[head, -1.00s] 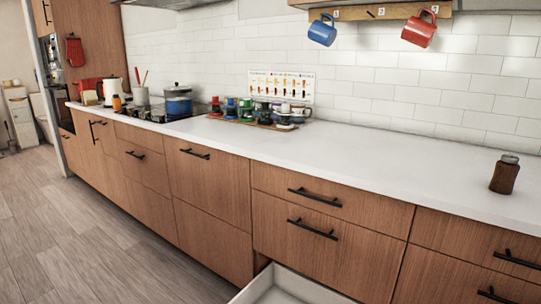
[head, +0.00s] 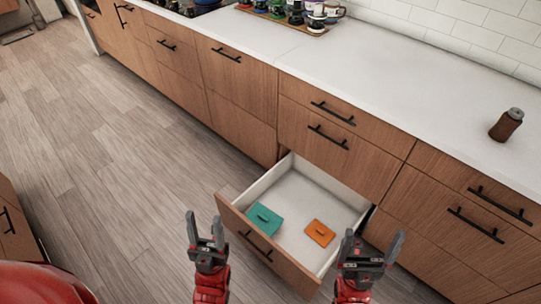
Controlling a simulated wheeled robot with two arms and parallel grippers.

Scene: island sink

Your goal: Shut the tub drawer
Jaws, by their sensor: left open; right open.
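The tub drawer (head: 258,243) is pulled out from the bottom of the wooden cabinet run. It has a white interior, a wooden front and a black bar handle. A teal lidded tub (head: 263,219) and an orange tub (head: 320,232) lie inside it, apart from each other. My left gripper (head: 206,226) is open and empty, in front of and left of the drawer front in the picture. My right gripper (head: 371,246) is open and empty, near the drawer's right front corner in the picture. I cannot tell whether it touches the drawer.
The white countertop (head: 400,85) runs above the drawers, with a brown bottle (head: 506,124) on it and a tray of several jars (head: 285,20) at the back. Closed drawers flank the open one. The wooden floor (head: 110,170) at left is clear.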

